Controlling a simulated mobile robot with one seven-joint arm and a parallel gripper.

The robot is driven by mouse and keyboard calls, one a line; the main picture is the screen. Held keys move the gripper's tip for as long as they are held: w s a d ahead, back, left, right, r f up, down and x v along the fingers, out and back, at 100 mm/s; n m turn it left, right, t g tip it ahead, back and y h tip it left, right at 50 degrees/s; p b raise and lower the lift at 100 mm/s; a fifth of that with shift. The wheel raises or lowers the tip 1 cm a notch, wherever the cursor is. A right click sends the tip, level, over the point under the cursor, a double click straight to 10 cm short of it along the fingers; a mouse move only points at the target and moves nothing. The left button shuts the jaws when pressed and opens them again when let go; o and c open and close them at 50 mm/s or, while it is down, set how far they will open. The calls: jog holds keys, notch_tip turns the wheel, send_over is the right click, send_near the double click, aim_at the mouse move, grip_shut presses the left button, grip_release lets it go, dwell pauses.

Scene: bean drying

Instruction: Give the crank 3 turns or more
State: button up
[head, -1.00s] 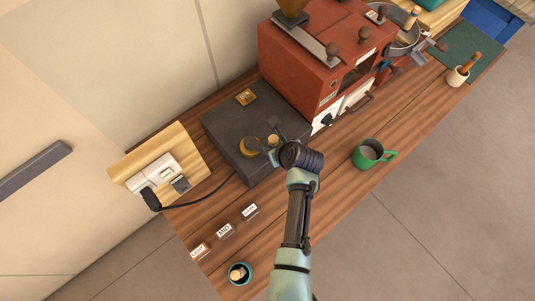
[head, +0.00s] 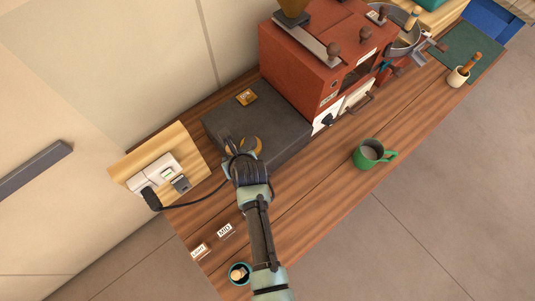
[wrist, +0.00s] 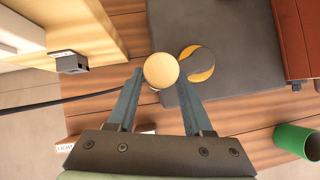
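The crank sits on top of the dark grey box (head: 225,125). Its round yellow plate (head: 252,145) shows beside my gripper in the head view, and in the wrist view (wrist: 199,72) a dark band crosses it. The crank's pale round knob (wrist: 161,70) stands between my two fingertips in the wrist view, left of the plate. In the head view my gripper hides the knob. My gripper (head: 233,152) reaches over the box's front left part. Its fingers lie close against both sides of the knob and appear shut on it.
A red machine (head: 300,65) stands right of the box. A green mug (head: 370,155) stands on the wooden bench, right of my arm. A power board (head: 155,175) with a black cable lies left. Label blocks (head: 224,230) and a teal cup (head: 239,273) are near the bench's left end.

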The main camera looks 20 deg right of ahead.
jog(key=shift+o, duration=0.7)
jog(key=shift+d, duration=0.1)
jog(key=p+v, duration=0.7)
jog(key=p, duration=0.1)
dwell(0.6)
